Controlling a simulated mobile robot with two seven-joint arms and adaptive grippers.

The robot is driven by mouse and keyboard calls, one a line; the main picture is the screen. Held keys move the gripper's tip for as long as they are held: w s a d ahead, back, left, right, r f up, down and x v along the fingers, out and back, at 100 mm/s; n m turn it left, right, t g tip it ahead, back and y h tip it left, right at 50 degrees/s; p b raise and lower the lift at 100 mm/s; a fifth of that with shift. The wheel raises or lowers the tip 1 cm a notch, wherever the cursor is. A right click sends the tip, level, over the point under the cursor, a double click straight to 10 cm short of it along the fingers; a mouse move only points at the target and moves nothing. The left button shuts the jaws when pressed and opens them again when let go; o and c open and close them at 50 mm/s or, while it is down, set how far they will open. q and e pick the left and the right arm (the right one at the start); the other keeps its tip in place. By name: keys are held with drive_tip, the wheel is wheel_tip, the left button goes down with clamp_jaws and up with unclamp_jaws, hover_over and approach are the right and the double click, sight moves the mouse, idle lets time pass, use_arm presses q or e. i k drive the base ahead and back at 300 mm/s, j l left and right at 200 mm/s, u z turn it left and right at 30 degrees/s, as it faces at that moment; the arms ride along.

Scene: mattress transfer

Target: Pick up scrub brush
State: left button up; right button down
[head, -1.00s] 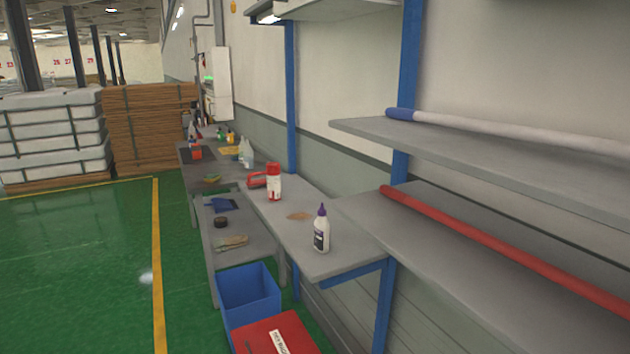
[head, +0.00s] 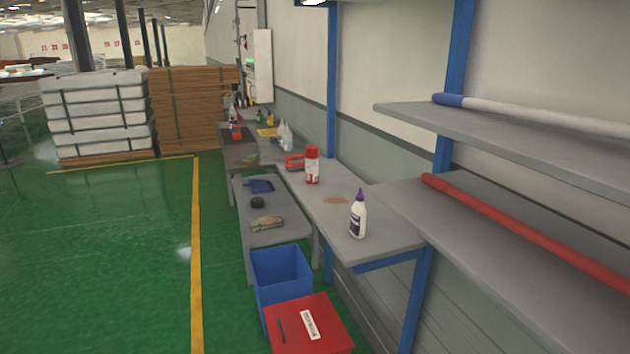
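A tan, brush-like item (head: 267,222) lies on the lower grey shelf (head: 285,237) along the wall. It is small, so I cannot be sure it is the scrub brush. A red item with a handle-like shape (head: 294,161) lies on the upper grey worktop (head: 385,226), beside a red and white can (head: 312,166); its kind is unclear too. Neither of my grippers is in view, and nothing is seen touching these items.
A blue bin (head: 281,278) and a red box (head: 308,325) stand on the floor before the shelf. A white bottle with purple cap (head: 358,216) stands near the worktop's front end. Grey shelves (head: 500,143) with long rolls fill the right. Green floor (head: 110,260) at left is clear.

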sight(297, 165)
drive_tip(key=u, duration=1.1)
drive_tip(key=j+u, duration=0.35)
drive_tip(key=i+j+u, duration=0.1)
drive_tip(key=j+u, duration=0.25)
drive_tip(key=i+j, duration=0.2)
drive_tip(key=j, duration=0.15)
drive_tip(key=i+j+z, duration=0.1)
drive_tip(key=i+j, duration=0.35)
drive_tip(key=j, duration=0.25)
drive_tip(key=i+z, duration=0.3)
drive_tip(key=i, duration=0.15)
drive_tip(key=i+j+z, duration=0.1)
drive_tip(key=i+z, duration=0.2)
drive_tip(key=i, duration=0.15)
drive_tip(key=i+j+z, duration=0.3)
drive_tip(key=i+z, duration=0.35)
drive_tip(key=i, duration=0.45)
drive_tip(key=i+j+z, duration=0.2)
drive_tip(key=i+z, duration=0.15)
drive_tip(key=i, duration=0.45)
drive_tip(key=i+z, duration=0.55)
drive_tip(key=z, duration=0.3)
drive_tip(key=i+j+z, duration=0.15)
drive_tip(key=z, duration=0.25)
drive_tip(key=i+j+z, duration=0.25)
drive_tip(key=z, duration=0.15)
drive_tip(key=i+j+z, duration=0.3)
drive_tip(key=z, duration=0.15)
drive_tip(key=i+j+z, duration=0.1)
drive_tip(key=j+z, duration=0.3)
